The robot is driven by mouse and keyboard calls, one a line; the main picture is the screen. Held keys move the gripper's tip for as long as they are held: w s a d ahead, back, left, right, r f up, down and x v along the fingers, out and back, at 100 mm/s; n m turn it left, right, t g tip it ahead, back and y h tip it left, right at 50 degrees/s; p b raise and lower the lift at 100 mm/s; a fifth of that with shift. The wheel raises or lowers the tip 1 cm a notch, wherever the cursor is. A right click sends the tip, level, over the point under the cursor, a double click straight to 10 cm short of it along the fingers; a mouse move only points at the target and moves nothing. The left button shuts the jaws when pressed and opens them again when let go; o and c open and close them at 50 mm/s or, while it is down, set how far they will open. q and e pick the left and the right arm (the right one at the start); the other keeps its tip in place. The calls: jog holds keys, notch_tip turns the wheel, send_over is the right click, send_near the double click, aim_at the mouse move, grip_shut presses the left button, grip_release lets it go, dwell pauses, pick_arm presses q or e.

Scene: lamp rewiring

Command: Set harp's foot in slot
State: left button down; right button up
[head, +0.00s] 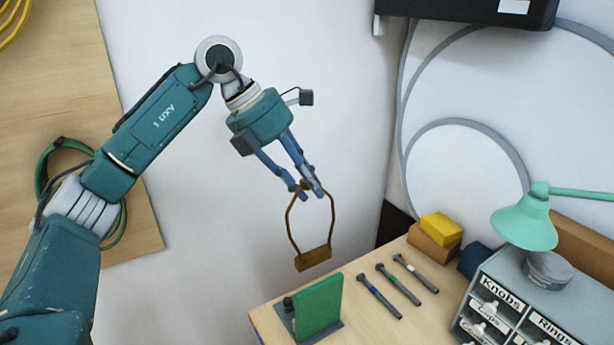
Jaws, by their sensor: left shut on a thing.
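The harp (291,229) is a thin brown wire loop with a flat brass-coloured foot (313,259) at its lower end. My left gripper (311,191) is shut on the top of the harp, and the harp hangs below the fingers, slightly tilted. The foot is in the air, above and behind a green upright block (318,307) on a grey base (335,328) at the table's near left corner. I cannot make out a slot in this view. My right gripper is not in view.
Several pen-like tools (398,284) lie on the wooden table (372,325). A yellow block (441,228) on a brown one, a labelled drawer cabinet (497,300) and a green lamp (525,222) stand to the right. The air around the harp is clear.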

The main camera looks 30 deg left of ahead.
pick_arm(q)
jog(key=shift+s+d+f+b, duration=0.2)
jog(key=shift+d+f+b, duration=0.1)
jog(key=shift+d+b, duration=0.15)
jog(key=shift+f, duration=0.2)
jog(key=shift+w+a+f+b, duration=0.1)
jog(key=shift+a+f+b, duration=0.1)
jog(key=shift+f+b, duration=0.35)
notch_tip(320, 180, down, 15)
jog(key=b, duration=1.2)
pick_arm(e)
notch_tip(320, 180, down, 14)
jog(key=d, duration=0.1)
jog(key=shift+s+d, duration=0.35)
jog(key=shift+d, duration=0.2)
